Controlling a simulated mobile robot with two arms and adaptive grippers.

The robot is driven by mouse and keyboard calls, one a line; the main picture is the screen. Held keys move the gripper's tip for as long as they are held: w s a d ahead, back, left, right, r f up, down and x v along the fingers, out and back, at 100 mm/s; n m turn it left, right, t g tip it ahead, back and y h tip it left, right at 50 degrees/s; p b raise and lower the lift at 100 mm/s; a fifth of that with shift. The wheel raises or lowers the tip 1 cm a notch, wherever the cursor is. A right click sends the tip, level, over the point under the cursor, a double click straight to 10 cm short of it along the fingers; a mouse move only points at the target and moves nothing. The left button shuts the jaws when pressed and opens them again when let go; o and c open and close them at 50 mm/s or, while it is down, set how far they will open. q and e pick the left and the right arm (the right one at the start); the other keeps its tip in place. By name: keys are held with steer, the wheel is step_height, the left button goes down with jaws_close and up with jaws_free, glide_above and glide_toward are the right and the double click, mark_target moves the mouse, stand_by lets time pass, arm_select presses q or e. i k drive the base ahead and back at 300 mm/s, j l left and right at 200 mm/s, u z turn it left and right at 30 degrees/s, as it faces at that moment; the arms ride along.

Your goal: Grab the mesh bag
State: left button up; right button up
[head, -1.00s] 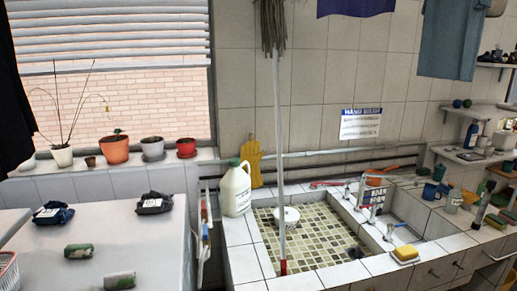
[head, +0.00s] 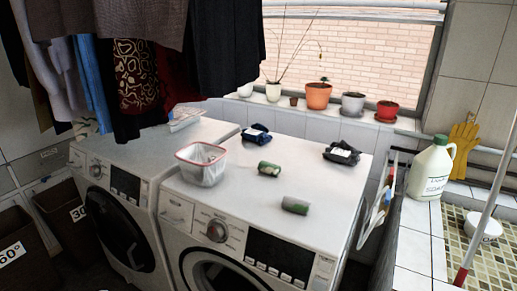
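No object is clearly recognisable as a mesh bag. A whitish box-shaped container with a pink-red rim (head: 202,165) stands on the near washing machine's top, by its left edge. Its walls look net-like, but I cannot tell whether it is the mesh bag. A flat pale item with a reddish edge (head: 185,119) lies on the far left machine; it is too small to identify. A dark blue bundle (head: 257,134) and a black bundle with a white label (head: 342,153) lie on the near machine. Neither of my grippers is in view.
Two small green rolls (head: 269,168) (head: 295,205) lie on the near washing machine (head: 240,190). Dark clothes (head: 230,50) hang above the left machine (head: 135,155). A white jug (head: 430,168) stands by the tiled sink at right. Brown bins (head: 62,205) stand at lower left.

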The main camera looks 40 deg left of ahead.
mark_target(190, 157)
steer(key=k+j+u, duration=0.15)
steer(key=u, duration=0.15)
steer(key=k+j+u, duration=0.15)
steer(key=j+u, duration=0.15)
steer(key=k+j+u, duration=0.15)
steer(key=u, duration=0.7)
steer(key=i+j, duration=0.1)
